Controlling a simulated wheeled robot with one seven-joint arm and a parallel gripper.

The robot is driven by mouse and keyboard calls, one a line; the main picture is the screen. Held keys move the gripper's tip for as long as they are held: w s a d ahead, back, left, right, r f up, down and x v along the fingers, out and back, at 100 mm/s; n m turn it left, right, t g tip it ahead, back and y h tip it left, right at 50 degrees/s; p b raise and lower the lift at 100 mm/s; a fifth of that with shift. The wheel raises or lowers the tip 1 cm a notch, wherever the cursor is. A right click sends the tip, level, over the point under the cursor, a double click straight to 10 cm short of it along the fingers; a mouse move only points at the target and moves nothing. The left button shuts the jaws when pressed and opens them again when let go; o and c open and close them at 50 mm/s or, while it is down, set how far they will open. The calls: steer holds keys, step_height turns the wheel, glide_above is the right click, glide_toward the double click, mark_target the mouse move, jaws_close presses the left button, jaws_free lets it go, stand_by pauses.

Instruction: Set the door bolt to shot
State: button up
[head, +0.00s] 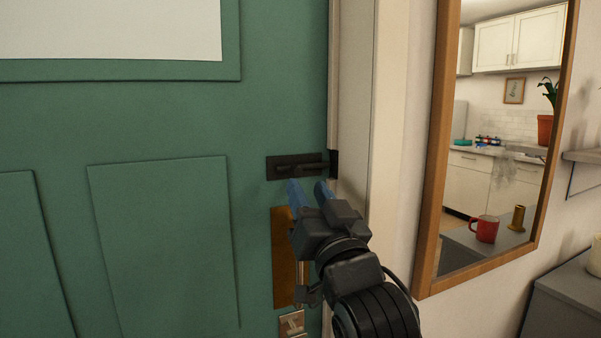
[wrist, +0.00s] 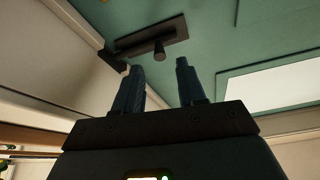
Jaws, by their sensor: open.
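The black door bolt (head: 295,166) is mounted on the green door near its right edge. Its dark keeper (head: 333,163) sits on the door frame just to the right. In the wrist view the bolt plate (wrist: 178,27) runs across the top, with a round knob (wrist: 159,50) sticking out and the keeper (wrist: 113,59) at its left end. I cannot tell whether the bar enters the keeper. My gripper (head: 308,186) is open and empty, just below the bolt in the head view. In the wrist view the knob lies between and beyond the fingertips (wrist: 158,66), apparently not touched.
A brass plate (head: 283,262) and a small metal fitting (head: 292,323) are on the door below the bolt, partly behind my gripper. The pale door frame (head: 355,110) and a wood-framed mirror (head: 432,180) stand to the right. A white sheet (head: 110,28) is at upper left.

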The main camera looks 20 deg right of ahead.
mark_target(308, 168)
steer(key=shift+p+x, duration=0.65)
steer(key=shift+x, duration=1.95)
steer(key=shift+c, duration=0.5)
jaws_close()
